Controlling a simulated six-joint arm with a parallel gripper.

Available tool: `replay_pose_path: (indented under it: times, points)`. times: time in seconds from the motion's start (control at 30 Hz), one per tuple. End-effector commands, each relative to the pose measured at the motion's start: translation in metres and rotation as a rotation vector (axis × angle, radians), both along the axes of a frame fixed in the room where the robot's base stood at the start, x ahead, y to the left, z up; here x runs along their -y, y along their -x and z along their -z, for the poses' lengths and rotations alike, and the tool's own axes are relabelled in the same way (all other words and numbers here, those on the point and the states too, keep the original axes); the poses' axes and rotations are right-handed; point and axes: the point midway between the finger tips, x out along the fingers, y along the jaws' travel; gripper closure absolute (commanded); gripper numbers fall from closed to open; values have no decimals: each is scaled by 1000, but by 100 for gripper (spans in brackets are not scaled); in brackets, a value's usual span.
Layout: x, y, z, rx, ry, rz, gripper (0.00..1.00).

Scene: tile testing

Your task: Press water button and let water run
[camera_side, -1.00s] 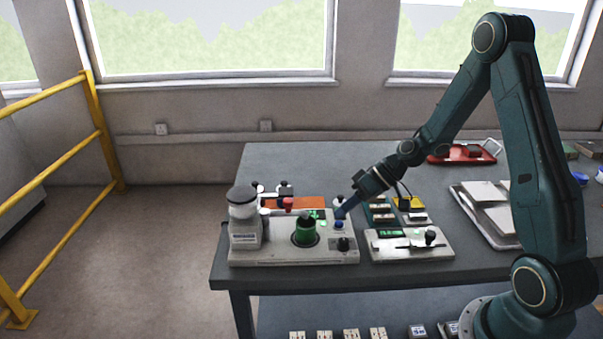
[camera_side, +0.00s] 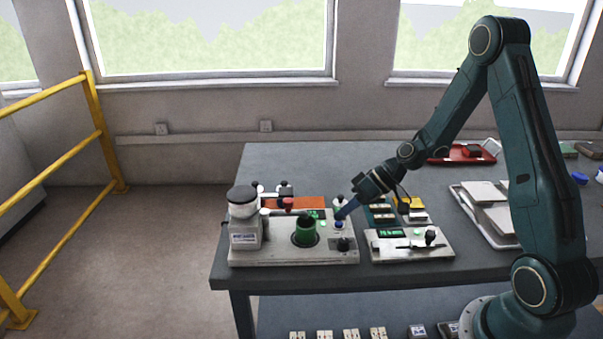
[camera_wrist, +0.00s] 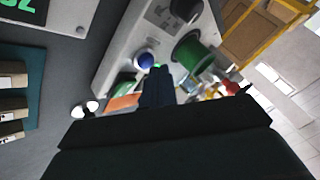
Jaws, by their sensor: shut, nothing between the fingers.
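The blue water button (camera_side: 338,224) sits on the right part of a grey test machine (camera_side: 275,256); it also shows in the wrist view (camera_wrist: 144,61). My gripper (camera_side: 342,213) is shut and empty, its blue fingertips pointing down at the button from the upper right. In the wrist view my fingertips (camera_wrist: 157,72) are close beside the button. I cannot tell whether they touch it. A green cup (camera_side: 305,235) stands in the round recess left of the button; it also shows in the wrist view (camera_wrist: 195,53). No running water can be made out.
A white-and-grey cylindrical unit (camera_side: 243,220) stands at the machine's left, with a red part (camera_side: 286,203) behind the cup. A black knob (camera_side: 343,244) is in front of the button. A second device (camera_side: 410,247) and a tray of tiles (camera_side: 490,212) stand to the right.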

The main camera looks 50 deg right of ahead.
Motion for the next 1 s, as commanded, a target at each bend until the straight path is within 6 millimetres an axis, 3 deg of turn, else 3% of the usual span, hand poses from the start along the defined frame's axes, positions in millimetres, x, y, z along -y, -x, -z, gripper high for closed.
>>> replay_pose_path:
  times: [1.0]
  points:
    - [0,0,8,-1,0,1,100]
